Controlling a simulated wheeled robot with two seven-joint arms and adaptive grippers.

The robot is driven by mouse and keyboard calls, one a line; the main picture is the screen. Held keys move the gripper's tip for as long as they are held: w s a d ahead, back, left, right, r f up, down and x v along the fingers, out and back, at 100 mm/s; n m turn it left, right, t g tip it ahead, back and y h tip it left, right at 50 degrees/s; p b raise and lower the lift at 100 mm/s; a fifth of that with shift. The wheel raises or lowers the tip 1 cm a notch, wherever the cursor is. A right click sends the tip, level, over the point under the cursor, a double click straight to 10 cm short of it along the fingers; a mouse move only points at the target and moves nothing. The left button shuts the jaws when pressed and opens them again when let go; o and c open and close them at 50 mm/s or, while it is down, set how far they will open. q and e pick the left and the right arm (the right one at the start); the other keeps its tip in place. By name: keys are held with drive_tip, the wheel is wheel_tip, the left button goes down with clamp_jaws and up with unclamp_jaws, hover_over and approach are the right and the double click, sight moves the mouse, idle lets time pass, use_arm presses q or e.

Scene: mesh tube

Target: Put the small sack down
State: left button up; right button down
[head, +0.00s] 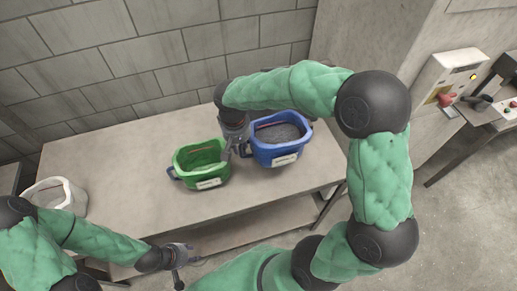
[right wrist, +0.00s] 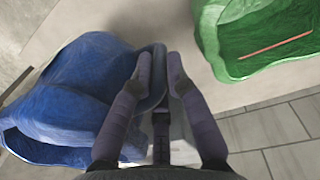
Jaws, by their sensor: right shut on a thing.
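A blue sack (head: 291,152) with a pale label and grey fill is upright at the right part of the table (head: 110,165). My right gripper (head: 237,148) is at its left side. In the right wrist view, my right gripper (right wrist: 160,70) is shut on the handle loop of the blue sack (right wrist: 65,95). I cannot tell whether the sack's base touches the table. A green sack (head: 203,172) with a pale label stands just left of it and shows in the right wrist view (right wrist: 222,55). My left gripper (head: 183,268) is empty, fingers spread, in front of the table.
A white sack (head: 66,192) stands at the far left, partly behind my left arm. A block wall (head: 130,60) runs behind. A control box (head: 445,80) is at the right.

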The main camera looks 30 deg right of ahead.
sight(254, 129)
drive_tip(key=w+d+f, duration=0.1)
drive_tip(key=d+f, duration=0.1)
drive_tip(key=d+f+b, duration=0.1)
drive_tip(key=d+f, duration=0.1)
drive_tip(key=w+d+f+b, duration=0.1)
drive_tip(key=d+f, duration=0.1)
drive_tip(key=d, duration=0.1)
drive_tip(key=shift+w+f, duration=0.25)
drive_tip(key=shift+w, duration=0.1)
drive_tip(key=shift+w+d+f+b, duration=0.1)
drive_tip(key=shift+f+b, duration=0.1)
drive_tip(key=shift+f, duration=0.7)
drive_tip(key=shift+d+f+b, duration=0.1)
drive_tip(key=shift+f+b, duration=0.05)
drive_tip(key=shift+f, duration=0.8)
drive_tip(key=c, duration=1.4)
unclamp_jaws()
drive_tip(key=shift+f, duration=0.1)
drive_tip(key=shift+o, duration=0.9)
drive_tip(key=shift+a, duration=0.1)
drive_tip(key=r+p, duration=0.1)
drive_tip(key=r, duration=0.3)
drive_tip(key=r+p, duration=0.1)
drive_tip(key=r, duration=0.7)
drive_tip(key=shift+a+r+p, duration=0.15)
drive_tip(key=shift+a+p, duration=0.15)
drive_tip(key=shift+p, duration=0.1)
